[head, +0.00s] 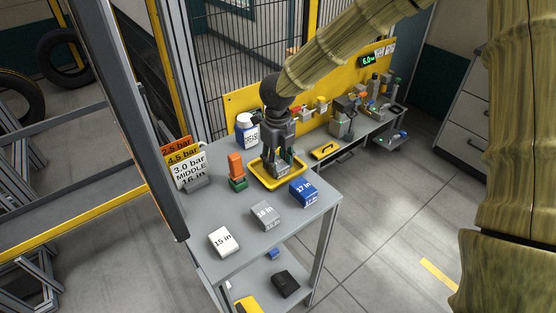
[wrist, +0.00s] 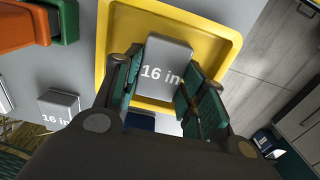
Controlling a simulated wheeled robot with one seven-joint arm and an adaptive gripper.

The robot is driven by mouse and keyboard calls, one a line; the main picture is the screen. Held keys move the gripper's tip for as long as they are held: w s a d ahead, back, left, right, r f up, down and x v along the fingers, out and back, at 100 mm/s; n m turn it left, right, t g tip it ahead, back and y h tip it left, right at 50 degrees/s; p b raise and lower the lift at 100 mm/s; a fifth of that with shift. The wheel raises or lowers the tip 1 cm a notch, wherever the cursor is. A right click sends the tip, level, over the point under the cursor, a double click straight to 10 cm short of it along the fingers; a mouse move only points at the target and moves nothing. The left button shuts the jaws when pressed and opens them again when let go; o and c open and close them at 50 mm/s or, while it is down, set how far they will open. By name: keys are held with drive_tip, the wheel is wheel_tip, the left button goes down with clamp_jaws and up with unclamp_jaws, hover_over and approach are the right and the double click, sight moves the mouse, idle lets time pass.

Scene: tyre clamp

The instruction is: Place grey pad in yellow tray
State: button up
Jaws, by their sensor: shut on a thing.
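A grey pad marked "16 in" (wrist: 160,65) is held between the two fingers of my gripper (wrist: 162,88). In the head view my gripper (head: 279,164) points down inside the outline of the yellow tray (head: 262,181), and its fingers hide most of the pad. The wrist view shows the yellow tray (wrist: 190,14) around and below the pad. I cannot tell whether the pad touches the tray floor. A second grey pad marked "16 in" (head: 265,216) lies on the table in front of the tray; it also shows at the left in the wrist view (wrist: 60,106).
A white "15 in" pad (head: 223,241) and a blue "17 in" pad (head: 303,192) lie on the table. An orange and green block (head: 236,170), a blue-white bottle (head: 247,131) and pressure cards (head: 187,167) stand near the tray. A yellow-black item (head: 324,151) lies to its right.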

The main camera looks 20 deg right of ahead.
sight(278, 164)
drive_tip(key=shift+s+r, duration=0.15)
drive_tip(key=shift+s, duration=0.05)
drive_tip(key=o, duration=1.1)
drive_tip(key=shift+w+f, duration=0.15)
drive_tip(key=shift+f, duration=0.05)
drive_tip(key=shift+o, duration=0.2)
drive_tip(key=shift+r, duration=0.1)
wheel_tip(278, 164, up, 12)
drive_tip(key=shift+b, duration=0.4)
